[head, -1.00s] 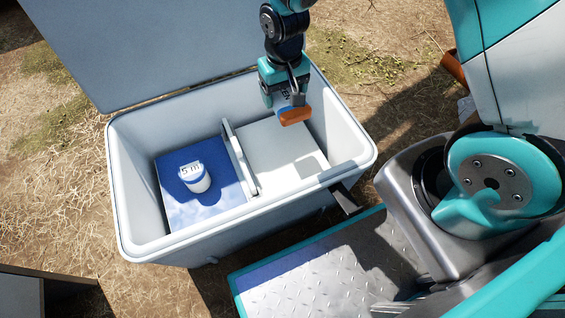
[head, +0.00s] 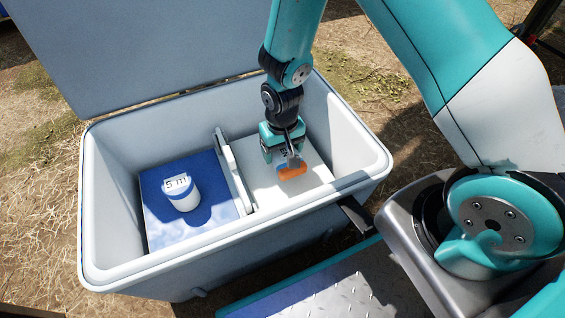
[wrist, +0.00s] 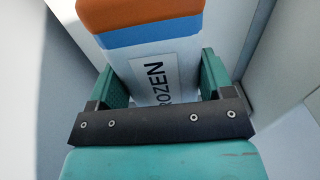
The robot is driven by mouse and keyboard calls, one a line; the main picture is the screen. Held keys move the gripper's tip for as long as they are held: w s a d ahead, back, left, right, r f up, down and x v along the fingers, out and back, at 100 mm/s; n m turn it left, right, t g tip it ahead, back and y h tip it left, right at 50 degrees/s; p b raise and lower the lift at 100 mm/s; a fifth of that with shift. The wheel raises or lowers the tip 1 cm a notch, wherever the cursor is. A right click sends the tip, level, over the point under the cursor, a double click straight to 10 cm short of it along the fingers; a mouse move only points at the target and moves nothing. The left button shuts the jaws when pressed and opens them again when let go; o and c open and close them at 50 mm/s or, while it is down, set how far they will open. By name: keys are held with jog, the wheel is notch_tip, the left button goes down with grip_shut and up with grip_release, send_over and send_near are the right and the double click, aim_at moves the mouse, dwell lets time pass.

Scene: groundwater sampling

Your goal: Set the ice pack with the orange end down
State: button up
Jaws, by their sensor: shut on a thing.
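The ice pack with the orange end is in my gripper; its orange end (head: 292,172) shows below the jaws in the head view. In the wrist view the ice pack (wrist: 150,65) is white with a blue band, an orange end and a label reading "ROZEN", its first part hidden. My gripper (head: 284,150) is shut on it, inside the right compartment of the cooler (head: 100,240). The wrist view shows the gripper's jaws (wrist: 160,78) on both sides of the pack. Whether the pack touches the white compartment floor (head: 262,192) is unclear.
A divider (head: 232,170) splits the cooler. In the left compartment a white jar (head: 183,195) marked "5 m" stands on a blue pad (head: 160,225). The open lid (head: 140,50) rises behind. The right compartment's floor around the pack looks bare.

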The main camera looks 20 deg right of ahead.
notch_tip(320, 180, down, 4)
jog(key=shift+f+b, duration=0.1)
jog(key=shift+b, duration=1.1)
jog(key=o, duration=1.1)
notch_tip(320, 180, up, 12)
jog(key=p, duration=0.8)
notch_tip(320, 180, up, 8)
jog(key=a+y, duration=0.1)
jog(key=a, duration=0.1)
notch_tip(320, 180, up, 16)
jog(key=n+y, duration=0.2)
jog(key=n, duration=0.3)
send_over(282, 159)
jog(key=s+a, duration=0.3)
jog(key=s, duration=0.5)
jog(key=s+r+n+y, duration=0.1)
jog(key=s+r+n, duration=0.1)
jog(key=s+r, duration=0.2)
jog(key=s, duration=0.3)
jog(key=shift+s+r, duration=0.35)
jog(key=shift+r, duration=0.05)
